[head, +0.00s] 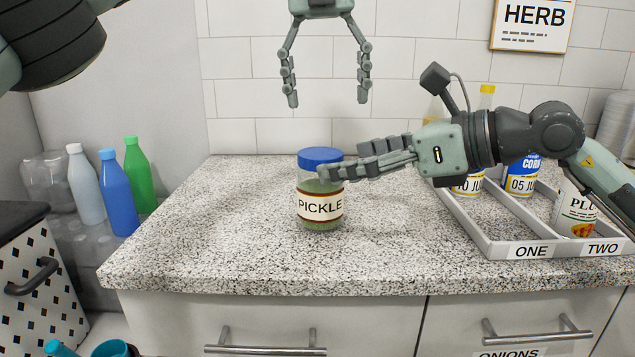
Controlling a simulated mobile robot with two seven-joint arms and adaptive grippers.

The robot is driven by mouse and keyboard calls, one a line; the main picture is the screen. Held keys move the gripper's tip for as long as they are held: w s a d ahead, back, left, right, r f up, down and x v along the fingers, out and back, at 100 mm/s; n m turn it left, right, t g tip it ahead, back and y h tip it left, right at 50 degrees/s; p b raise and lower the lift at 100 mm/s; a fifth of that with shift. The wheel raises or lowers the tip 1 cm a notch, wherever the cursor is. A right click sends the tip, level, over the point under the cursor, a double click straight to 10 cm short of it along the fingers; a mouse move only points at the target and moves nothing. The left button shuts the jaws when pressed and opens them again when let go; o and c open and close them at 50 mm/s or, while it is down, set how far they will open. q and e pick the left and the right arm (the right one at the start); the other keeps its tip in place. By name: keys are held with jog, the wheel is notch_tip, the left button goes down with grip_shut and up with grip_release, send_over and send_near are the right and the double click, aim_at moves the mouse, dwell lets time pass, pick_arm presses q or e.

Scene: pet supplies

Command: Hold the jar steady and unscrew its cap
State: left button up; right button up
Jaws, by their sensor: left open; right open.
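A pickle jar (320,222) with a blue cap (320,155) and a "PICKLE" label stands upright on the speckled counter, with the cap on it. My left gripper (328,97) is open and empty, well above the cap, with its fingers pointing down on either side. My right gripper (341,162) is open and reaches in from the right at the height of the jar's upper part, just below the cap. One finger passes in front of the jar's right side and hides part of it. Whether it touches the glass I cannot tell.
A grey divided tray (476,232) with labelled "ONE" and "TWO" compartments holds several containers at the right, partly behind my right arm. Several bottles, including a blue one (116,195), stand left of the counter (200,245). The counter left of the jar is clear.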

aim_at(317, 177)
pick_arm(q)
jog(key=shift+s+a+r+y, duration=0.1)
jog(key=shift+s+a+y, duration=0.2)
jog(key=shift+s+a, duration=0.15)
jog(key=shift+s, duration=0.15)
pick_arm(e)
jog(key=shift+m+h, duration=0.3)
jog(key=shift+h, duration=0.1)
jog(key=w+a+f, duration=0.4)
jog(key=shift+w+a+f, duration=0.25)
jog(key=shift+w+a, duration=0.1)
jog(key=shift+a, duration=0.05)
